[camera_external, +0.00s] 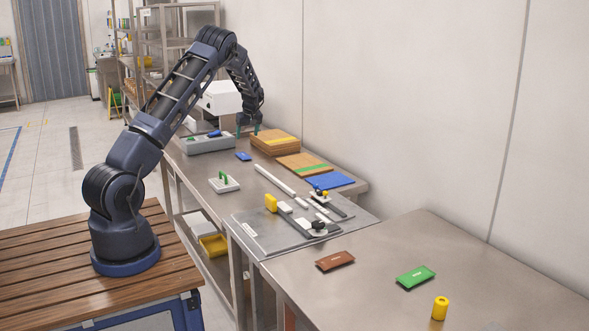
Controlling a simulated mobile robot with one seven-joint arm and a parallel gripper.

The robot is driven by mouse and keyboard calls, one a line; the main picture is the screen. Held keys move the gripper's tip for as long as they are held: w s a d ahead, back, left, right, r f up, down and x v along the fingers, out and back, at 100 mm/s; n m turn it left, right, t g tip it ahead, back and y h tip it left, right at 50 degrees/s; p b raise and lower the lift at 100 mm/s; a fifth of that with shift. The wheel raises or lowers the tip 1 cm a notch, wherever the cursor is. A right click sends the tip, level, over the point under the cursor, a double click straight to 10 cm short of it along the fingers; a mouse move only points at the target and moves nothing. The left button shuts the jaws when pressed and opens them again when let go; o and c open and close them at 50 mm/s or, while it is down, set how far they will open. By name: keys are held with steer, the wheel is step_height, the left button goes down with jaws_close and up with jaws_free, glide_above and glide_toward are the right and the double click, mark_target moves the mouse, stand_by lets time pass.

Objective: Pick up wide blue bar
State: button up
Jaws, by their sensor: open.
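Two small blue pieces could be the wide blue bar, and I cannot tell which is meant. One blue piece (243,156) lies flat on the steel table, below the gripper in the picture. Another blue piece (214,133) sits on a grey box (208,145) at the table's left edge, beside a green piece (191,139).
Wooden boards (275,147) and a blue sheet (330,181) lie along the wall side. A small white block with a green handle (224,182) and a grey fixture plate (262,236) are nearer.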

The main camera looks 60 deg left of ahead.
mark_target(243, 155)
steer(key=x, duration=0.6)
steer(key=a+x, duration=0.1)
steer(key=x, duration=0.5)
steer(key=shift+a+f, duration=0.1)
steer(key=shift+a, duration=0.05)
steer(key=c, duration=1.1)
